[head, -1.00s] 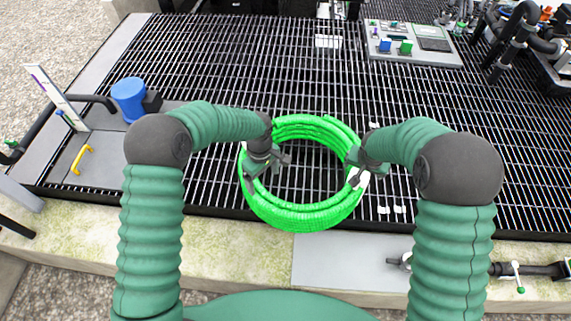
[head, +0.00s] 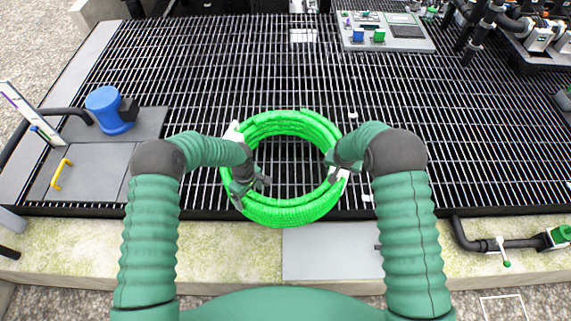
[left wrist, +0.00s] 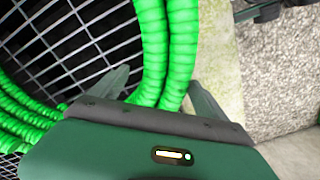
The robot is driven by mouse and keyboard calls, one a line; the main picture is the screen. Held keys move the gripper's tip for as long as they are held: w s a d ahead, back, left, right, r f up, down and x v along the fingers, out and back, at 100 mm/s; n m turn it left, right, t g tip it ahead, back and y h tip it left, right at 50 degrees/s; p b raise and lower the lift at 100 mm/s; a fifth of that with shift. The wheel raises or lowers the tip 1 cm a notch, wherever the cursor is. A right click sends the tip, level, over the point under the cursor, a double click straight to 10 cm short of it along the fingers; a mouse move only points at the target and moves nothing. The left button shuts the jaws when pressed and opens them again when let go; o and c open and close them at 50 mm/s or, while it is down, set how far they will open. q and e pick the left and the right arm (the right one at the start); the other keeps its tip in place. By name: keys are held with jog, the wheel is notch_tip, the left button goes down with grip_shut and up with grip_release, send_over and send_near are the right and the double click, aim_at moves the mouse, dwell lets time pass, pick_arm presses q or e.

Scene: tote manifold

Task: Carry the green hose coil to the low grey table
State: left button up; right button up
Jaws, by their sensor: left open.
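The bright green hose coil (head: 292,214) lies as a ring on the black grating in the middle of the head view. My left gripper (head: 250,188) is at the coil's left side, low over it. In the left wrist view the open jaws of my left gripper (left wrist: 160,95) stand on either side of the coil's strands (left wrist: 152,50), one finger inside the ring and one outside. My right gripper (head: 338,172) is at the coil's right side; its fingers are too hidden to tell their state. I cannot make out a low grey table.
A blue cylinder (head: 108,110) and a yellow handle (head: 62,174) are at the left. A control panel (head: 385,32) lies at the back. Piping (head: 495,244) runs along the right front. A pale kerb (head: 230,250) edges the grating (head: 190,70), which is largely clear around the coil.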

pick_arm(q)
jog(key=f, duration=0.4)
jog(key=shift+a, duration=0.4)
pick_arm(e)
jog(key=x, duration=0.3)
jog(key=shift+w+a+f, duration=0.2)
jog(key=shift+a+f, duration=0.1)
jog(key=shift+a, duration=0.05)
pick_arm(q)
jog(key=shift+f, duration=0.25)
pick_arm(e)
jog(key=shift+w+d+f, duration=0.1)
jog(key=shift+f, duration=0.15)
pick_arm(q)
jog(key=shift+d, duration=0.15)
pick_arm(e)
jog(key=shift+d, duration=0.1)
pick_arm(q)
jog(key=shift+d, duration=0.1)
